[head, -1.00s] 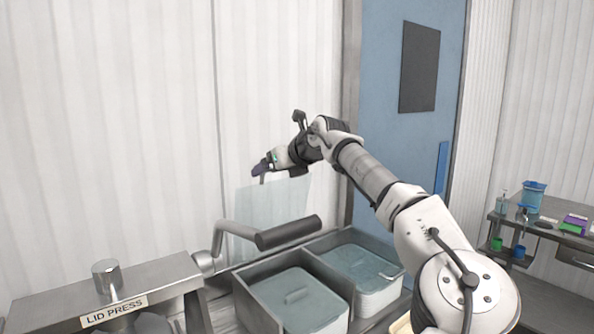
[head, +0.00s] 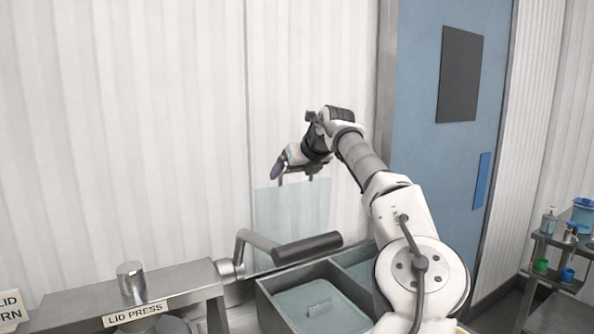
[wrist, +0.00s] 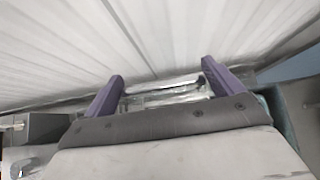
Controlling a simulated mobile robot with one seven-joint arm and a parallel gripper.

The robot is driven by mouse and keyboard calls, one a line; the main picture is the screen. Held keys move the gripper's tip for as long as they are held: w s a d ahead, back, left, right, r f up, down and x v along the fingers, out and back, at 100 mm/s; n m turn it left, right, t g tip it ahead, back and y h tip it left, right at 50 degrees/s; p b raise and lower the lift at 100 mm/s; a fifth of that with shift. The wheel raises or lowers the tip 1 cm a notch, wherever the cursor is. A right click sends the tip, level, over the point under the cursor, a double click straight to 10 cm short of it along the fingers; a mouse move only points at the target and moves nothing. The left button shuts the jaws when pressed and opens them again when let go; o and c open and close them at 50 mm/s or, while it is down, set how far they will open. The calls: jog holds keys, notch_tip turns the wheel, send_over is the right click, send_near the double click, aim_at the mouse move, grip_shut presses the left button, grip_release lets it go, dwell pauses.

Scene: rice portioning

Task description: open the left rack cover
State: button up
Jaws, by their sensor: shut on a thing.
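The left rack cover (head: 292,222) is a clear, bluish panel. It stands about upright behind the left rack (head: 268,297), in front of the white wall. My gripper (head: 296,180) is at the panel's top edge, its fingers pointing down. In the wrist view, a clear bar-like part (wrist: 168,92) lies between the purple fingers, and my gripper is shut on it with the fingers well apart. The panel's lower edge is partly hidden by the lid press handle. Inside the left rack I see a teal lid with a small raised grip (head: 318,308).
The lid press (head: 135,311) stands at the left, its dark handle (head: 307,248) reaching in front of the panel. The right rack (head: 358,268) is partly hidden by my arm. A blue door (head: 440,170) is behind. A side table (head: 560,262) with bottles and cups is at right.

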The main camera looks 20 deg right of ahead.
jog(key=shift+f, duration=0.15)
jog(key=o, duration=1.1)
jog(key=b+v, duration=0.3)
jog(key=v, duration=1)
jog(key=shift+s+r, duration=0.25)
jog(key=shift+r, duration=0.05)
jog(key=shift+f, duration=0.1)
